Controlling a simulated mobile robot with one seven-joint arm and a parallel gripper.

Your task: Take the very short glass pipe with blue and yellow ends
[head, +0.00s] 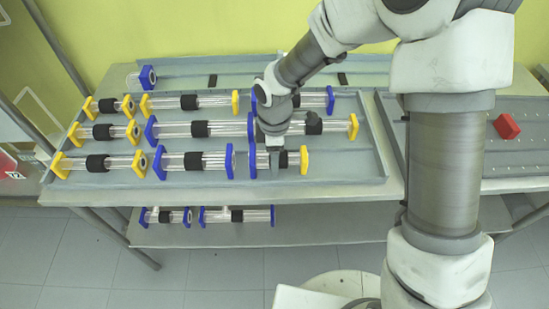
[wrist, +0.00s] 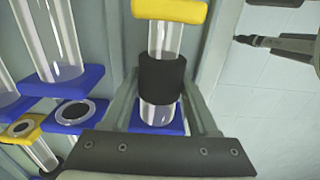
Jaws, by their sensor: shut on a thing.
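The very short glass pipe (head: 293,160) lies in the front row of the tray, with a blue end at left and a yellow end at right. My gripper (head: 274,152) is above it, pointing down, and hides its middle. In the wrist view the same pipe (wrist: 164,38) shows its yellow end at the top, a black band in the middle and its blue end below. My gripper's fingers (wrist: 160,82) stand on both sides of the black band and are shut on it. I cannot tell whether the pipe is clear of the tray.
Other glass pipes with blue or yellow ends lie close by in rows, such as a blue-ended one (head: 215,161) just left. The tray (head: 345,168) is bare to the right. A red block (head: 506,126) sits on the right-hand tray. More pipes (head: 236,215) lie on the lower shelf.

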